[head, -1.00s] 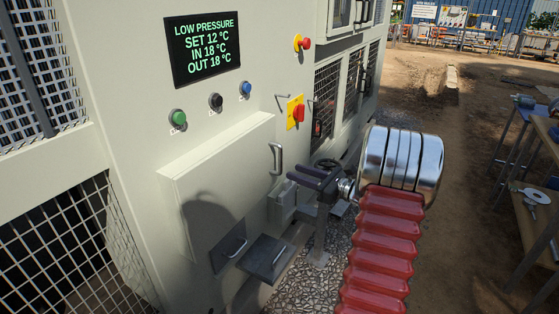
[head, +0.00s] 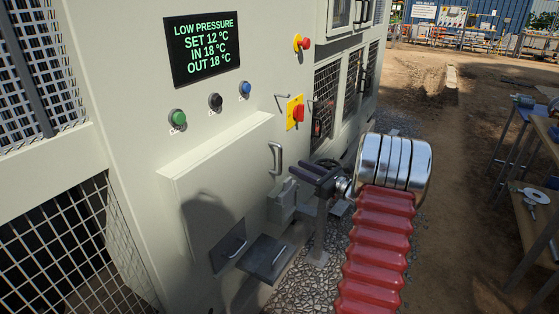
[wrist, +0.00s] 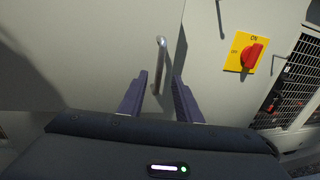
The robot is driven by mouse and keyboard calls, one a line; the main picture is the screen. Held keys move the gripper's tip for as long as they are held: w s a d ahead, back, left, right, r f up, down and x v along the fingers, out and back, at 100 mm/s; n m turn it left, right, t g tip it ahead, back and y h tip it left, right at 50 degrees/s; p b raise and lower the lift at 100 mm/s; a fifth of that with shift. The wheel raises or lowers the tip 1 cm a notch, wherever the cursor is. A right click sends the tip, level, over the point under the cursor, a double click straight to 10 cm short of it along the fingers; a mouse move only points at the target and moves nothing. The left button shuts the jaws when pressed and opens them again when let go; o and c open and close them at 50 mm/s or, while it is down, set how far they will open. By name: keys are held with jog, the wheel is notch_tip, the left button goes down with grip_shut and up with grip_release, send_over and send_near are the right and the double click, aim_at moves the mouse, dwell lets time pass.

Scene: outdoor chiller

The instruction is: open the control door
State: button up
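The control door (head: 200,185) is a cream panel standing out from the cabinet front, below the buttons, and it looks shut. Its upright metal handle (head: 276,158) is on its right side. In the wrist view the handle (wrist: 160,62) shows just beyond my fingertips, in line with the gap between them. My gripper (head: 296,170) is open and empty, to the right of the handle in the head view. The two dark fingers also show in the wrist view (wrist: 160,76), apart from each other. They do not appear to touch the handle.
A red rotary switch on a yellow plate (head: 296,113) is right of the door. Above are the display (head: 202,47) and buttons. A grey flap with a handle (head: 264,257) juts out below. Workbenches (head: 535,200) stand at the right, with open ground between.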

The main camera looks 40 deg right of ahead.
aim_at(280, 171)
jog(key=w, duration=0.3)
jog(key=w+a, duration=0.1)
jog(key=w, duration=0.5)
jog(key=shift+w+a, duration=0.2)
jog(key=shift+w, duration=0.15)
jog(key=shift+c, duration=0.5)
grip_shut()
